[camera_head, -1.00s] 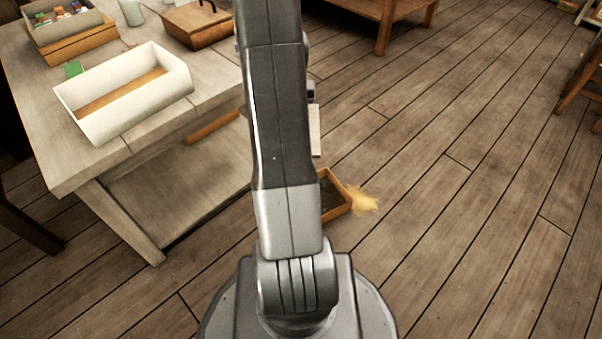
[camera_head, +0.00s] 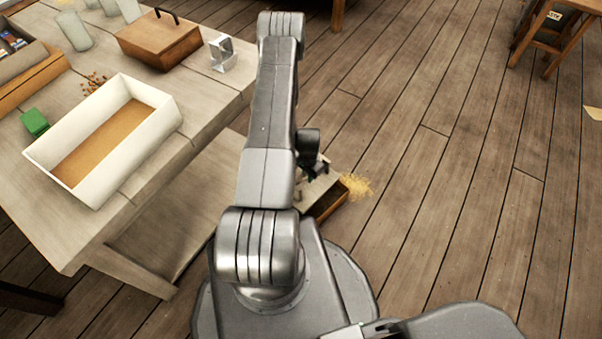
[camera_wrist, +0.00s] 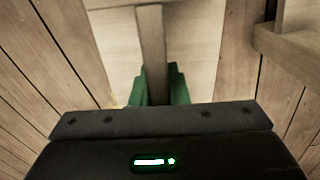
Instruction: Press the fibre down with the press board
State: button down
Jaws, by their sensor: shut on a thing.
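The press board (camera_head: 316,190) is a pale wooden plate, partly hidden behind my arm in the head view. In the wrist view the board (camera_wrist: 202,50) has a narrow upright bar as its handle (camera_wrist: 151,45). My gripper (camera_wrist: 155,88) is shut on this handle with its green fingertips, and it also shows in the head view (camera_head: 318,170). The board is low, at the opening of a small wooden box (camera_head: 332,204) on the floor. I cannot tell if it touches what is inside. Yellow fibre (camera_head: 357,186) lies beside the box; the box's inside is mostly hidden.
A table (camera_head: 215,95) stands at the left, with a white tray (camera_head: 165,118), a brown lidded box (camera_head: 160,42), a green block (camera_head: 34,122) and clear jars on it. A wooden stool (camera_head: 552,30) stands at the back right.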

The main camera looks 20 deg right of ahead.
aim_at(308, 185)
jog(key=shift+s+f+m, duration=0.3)
jog(key=shift+s+f, duration=0.25)
jog(key=shift+f, duration=0.35)
jog(key=shift+f+b, duration=1.2)
jog(key=shift+f, duration=1.4)
notch_tip(308, 185, down, 4)
jog(key=b, duration=0.4)
jog(key=shift+f, duration=0.1)
jog(key=shift+f+b, duration=2.5)
jog(key=shift+b, duration=0.1)
jog(key=shift+r, duration=0.1)
jog(key=shift+r+p, duration=3)
jog(key=shift+r, duration=2.65)
